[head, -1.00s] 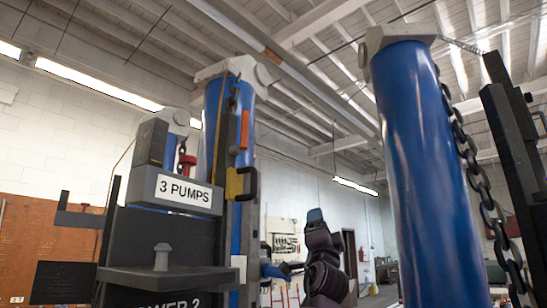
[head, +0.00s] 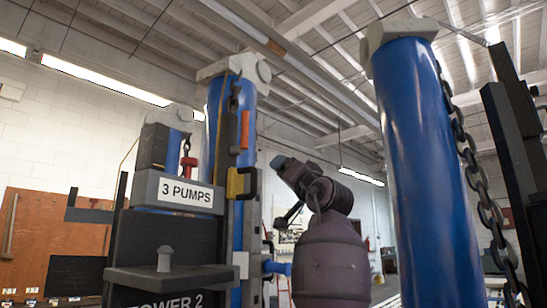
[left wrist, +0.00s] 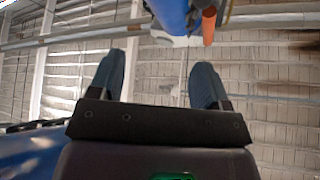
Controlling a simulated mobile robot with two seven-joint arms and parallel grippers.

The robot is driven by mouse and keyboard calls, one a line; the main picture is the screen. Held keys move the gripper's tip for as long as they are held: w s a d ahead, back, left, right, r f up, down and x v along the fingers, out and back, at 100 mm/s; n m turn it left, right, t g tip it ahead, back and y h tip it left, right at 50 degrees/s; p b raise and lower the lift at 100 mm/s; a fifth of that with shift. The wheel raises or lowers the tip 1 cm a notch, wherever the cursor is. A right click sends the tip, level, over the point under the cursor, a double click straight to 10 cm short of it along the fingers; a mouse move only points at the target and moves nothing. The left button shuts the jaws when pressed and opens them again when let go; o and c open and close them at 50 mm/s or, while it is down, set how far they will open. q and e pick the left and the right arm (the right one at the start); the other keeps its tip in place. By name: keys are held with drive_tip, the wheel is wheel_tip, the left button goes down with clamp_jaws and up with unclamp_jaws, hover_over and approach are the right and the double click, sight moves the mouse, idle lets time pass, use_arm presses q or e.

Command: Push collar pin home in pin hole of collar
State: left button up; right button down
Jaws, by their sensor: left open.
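I cannot make out for certain which part is the collar pin, the collar or its pin hole. The left blue column (head: 212,122) carries an orange bar (head: 245,130), a yellow block with a black loop handle (head: 240,184) and, lower down, a blue stub (head: 277,268) sticking out to the right. My left gripper (head: 278,163) is raised to the right of the yellow block, apart from it. In the left wrist view it (left wrist: 158,80) is open and empty, its fingers pointing toward the ceiling, with the orange bar (left wrist: 209,25) beyond them. My right gripper is not in view.
A grey box labelled "3 PUMPS" (head: 178,192) and a dark panel (head: 165,240) stand left of the column. A red fitting (head: 188,165) sits above the box. The right blue column (head: 425,170) has a hanging chain (head: 470,165).

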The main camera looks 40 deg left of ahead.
use_arm(q)
drive_tip(key=s+r+n+g, duration=0.1)
drive_tip(key=s+a+n+g, duration=0.1)
drive_tip(key=s+a+r+n+g, duration=0.1)
drive_tip(key=n+g, duration=0.1)
drive_tip(key=shift+s+a+r+p, duration=0.15)
drive_tip(key=shift+s+r+p, duration=0.15)
drive_tip(key=shift+r, duration=0.05)
idle(0.3)
